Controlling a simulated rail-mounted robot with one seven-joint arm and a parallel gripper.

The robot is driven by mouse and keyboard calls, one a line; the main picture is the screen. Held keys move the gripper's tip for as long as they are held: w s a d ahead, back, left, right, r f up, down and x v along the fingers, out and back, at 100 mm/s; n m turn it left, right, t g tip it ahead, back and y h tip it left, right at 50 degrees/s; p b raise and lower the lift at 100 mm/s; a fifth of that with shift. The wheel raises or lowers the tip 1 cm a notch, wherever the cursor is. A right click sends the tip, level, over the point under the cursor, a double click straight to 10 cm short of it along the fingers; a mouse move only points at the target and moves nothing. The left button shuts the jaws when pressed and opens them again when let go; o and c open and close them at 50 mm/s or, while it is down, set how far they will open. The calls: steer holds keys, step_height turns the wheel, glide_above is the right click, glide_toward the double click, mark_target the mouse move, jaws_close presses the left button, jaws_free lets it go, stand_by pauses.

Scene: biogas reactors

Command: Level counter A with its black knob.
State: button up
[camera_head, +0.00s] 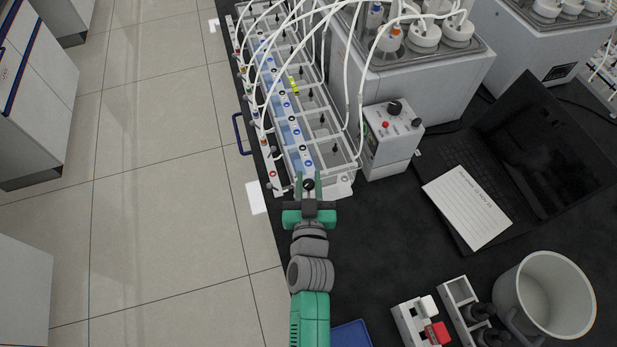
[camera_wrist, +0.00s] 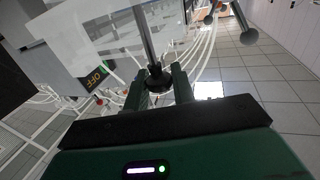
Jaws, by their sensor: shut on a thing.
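The counter (camera_head: 345,178) is a long, clear-walled unit with a row of blue and white cells, running along the bench's left edge. A black knob (camera_head: 308,184) is at its near end. My gripper (camera_head: 308,182) reaches this end from the front and is shut on the knob. In the wrist view the black knob (camera_wrist: 158,79) sits between the green fingers of my gripper (camera_wrist: 158,92), below a grey vertical rod. A small yellow-green piece (camera_head: 293,85), possibly a level vial, lies on the counter; its bubble is too small to read. No label A is readable.
White tubes (camera_head: 361,70) arch over the counter. A grey box with knobs (camera_head: 390,137) stands close to its right. A laptop (camera_head: 515,150) with a paper card (camera_head: 467,207), a white bucket (camera_head: 548,300) and small holders (camera_head: 425,322) are farther right. Floor (camera_head: 160,200) lies left.

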steer(key=r+h+p, duration=0.1)
steer(key=p, duration=0.7)
steer(key=shift+w+r+m+h, duration=0.15)
steer(key=shift+r+m+h, duration=0.15)
steer(key=shift+m, duration=0.1)
steer(key=shift+p, duration=0.9)
steer(key=h+p, duration=0.1)
steer(key=m+h+p, duration=0.1)
steer(key=p, duration=0.1)
steer(key=shift+f, duration=0.3)
steer(key=shift+a+m+g+h+p, duration=0.1)
steer(key=shift+m+g+h+p, duration=0.4)
steer(key=shift+m+h, duration=0.4)
steer(key=shift+f+m+g+h, duration=0.15)
steer(key=shift+m+h, duration=0.2)
steer(key=shift+h, duration=0.25)
steer(key=shift+f+m+g+h, duration=0.15)
steer(key=shift+m+h, duration=0.2)
steer(key=shift+h, duration=0.25)
steer(key=shift+f+m+g+h, duration=0.1)
steer(key=shift+m+g+h, duration=0.45)
steer(key=shift+h, duration=0.35)
steer(key=shift+m+g+h+b, duration=0.55)
steer(key=shift+m+h+b, duration=0.15)
steer(key=shift+h, duration=0.2)
steer(key=shift+m+h, duration=0.25)
steer(key=shift+h, duration=0.05)
